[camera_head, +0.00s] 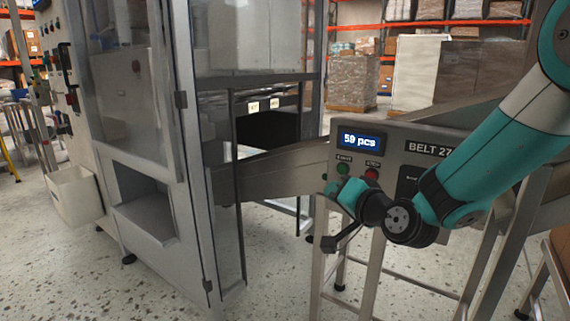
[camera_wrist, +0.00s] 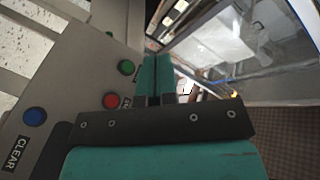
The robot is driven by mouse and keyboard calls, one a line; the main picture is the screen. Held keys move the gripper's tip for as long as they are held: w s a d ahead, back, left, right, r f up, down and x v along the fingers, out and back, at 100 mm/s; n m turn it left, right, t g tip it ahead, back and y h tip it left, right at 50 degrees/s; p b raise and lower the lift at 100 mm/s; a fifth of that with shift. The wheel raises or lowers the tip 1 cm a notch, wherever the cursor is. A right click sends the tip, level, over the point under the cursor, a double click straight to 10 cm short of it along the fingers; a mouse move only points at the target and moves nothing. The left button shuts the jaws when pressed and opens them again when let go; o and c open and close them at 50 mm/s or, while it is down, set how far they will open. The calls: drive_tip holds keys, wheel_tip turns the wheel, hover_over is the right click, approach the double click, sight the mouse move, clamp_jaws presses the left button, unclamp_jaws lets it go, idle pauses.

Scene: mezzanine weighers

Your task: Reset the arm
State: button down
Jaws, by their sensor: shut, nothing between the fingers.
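My arm (camera_head: 505,140) reaches in from the right in the head view, bent in front of the BELT 27 panel. My gripper (camera_head: 333,190) is in front of the panel's lower left, below the green button (camera_head: 343,168). In the wrist view my gripper (camera_wrist: 157,62) has its two teal fingers pressed together with nothing between them. The fingers point towards the machine side, beside the green button (camera_wrist: 126,67) and red button (camera_wrist: 110,101). Contact with the panel cannot be told.
The panel display (camera_head: 361,141) reads 59 pcs. The red button (camera_head: 371,174) is below it. A blue button (camera_wrist: 34,116) labelled CLEAR shows in the wrist view. A framed machine (camera_head: 190,150) stands left, with a white bin (camera_head: 75,195). Speckled floor (camera_head: 60,270) is open in front.

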drive_tip(key=s+d+r+n+g+h+p, duration=0.15)
drive_tip(key=s+n+g, duration=0.5)
drive_tip(key=s, duration=0.95)
drive_tip(key=s+d+n+g+h, duration=0.2)
drive_tip(key=s+n+g, duration=0.45)
drive_tip(key=s, duration=1.05)
wheel_tip(320, 180, up, 24)
drive_tip(key=m+g+p, duration=0.1)
drive_tip(key=m+p, duration=0.1)
drive_tip(key=p, duration=2.1)
drive_tip(key=shift+w+a+g, duration=0.25)
drive_tip(key=shift+g, duration=0.05)
drive_tip(key=shift+f, duration=0.1)
